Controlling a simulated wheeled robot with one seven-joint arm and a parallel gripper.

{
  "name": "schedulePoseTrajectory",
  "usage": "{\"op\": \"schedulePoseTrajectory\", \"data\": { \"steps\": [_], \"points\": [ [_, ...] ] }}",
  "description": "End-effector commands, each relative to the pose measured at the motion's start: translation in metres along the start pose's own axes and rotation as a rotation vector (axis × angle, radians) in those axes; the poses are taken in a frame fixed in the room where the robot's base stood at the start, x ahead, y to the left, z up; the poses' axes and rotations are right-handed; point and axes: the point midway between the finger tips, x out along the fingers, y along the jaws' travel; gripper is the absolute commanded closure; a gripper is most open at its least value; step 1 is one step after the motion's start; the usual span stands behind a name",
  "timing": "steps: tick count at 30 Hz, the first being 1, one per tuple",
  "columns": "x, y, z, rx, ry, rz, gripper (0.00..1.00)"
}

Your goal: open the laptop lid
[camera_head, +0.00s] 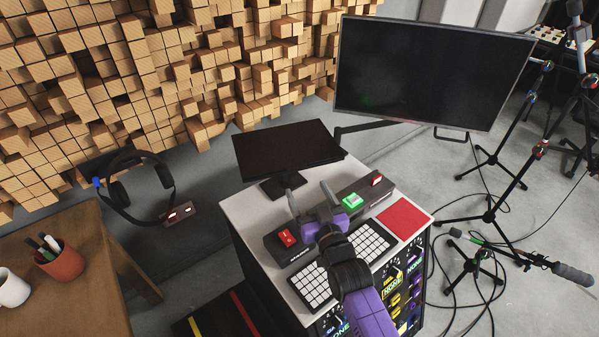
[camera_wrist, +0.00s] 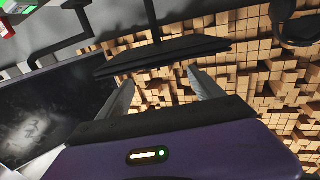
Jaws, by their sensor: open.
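A thin black slab on a short stand, which looks like the closed laptop (camera_head: 288,146), is at the back of the white-topped cabinet. In the wrist view the laptop (camera_wrist: 165,52) is seen edge-on, as two thin dark layers close together. My gripper (camera_head: 310,195) is in front of the slab, above the cabinet top. Its two grey fingers are apart with nothing between them, and they point toward the slab's edge in the wrist view (camera_wrist: 163,92). I cannot tell the exact gap to the edge. The hinge is not clearly visible.
Button boxes with a red button (camera_head: 287,238) and a green button (camera_head: 352,201) flank my gripper. Pad controllers (camera_head: 316,287) lie in front. A large monitor (camera_head: 430,75) stands behind right. Headphones (camera_head: 140,185) hang left, and tripod stands and cables are at right.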

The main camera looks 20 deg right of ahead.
Motion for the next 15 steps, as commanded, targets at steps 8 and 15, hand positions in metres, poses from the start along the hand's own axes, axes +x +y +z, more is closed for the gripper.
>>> {"op": "schedulePoseTrajectory", "data": {
  "steps": [8, 15],
  "points": [
    [0.039, 0.0, -0.002, 0.0, 0.003, 0.0, 0.24],
    [0.066, 0.001, -0.001, 0.0, 0.002, 0.001, 0.24]
  ]
}}
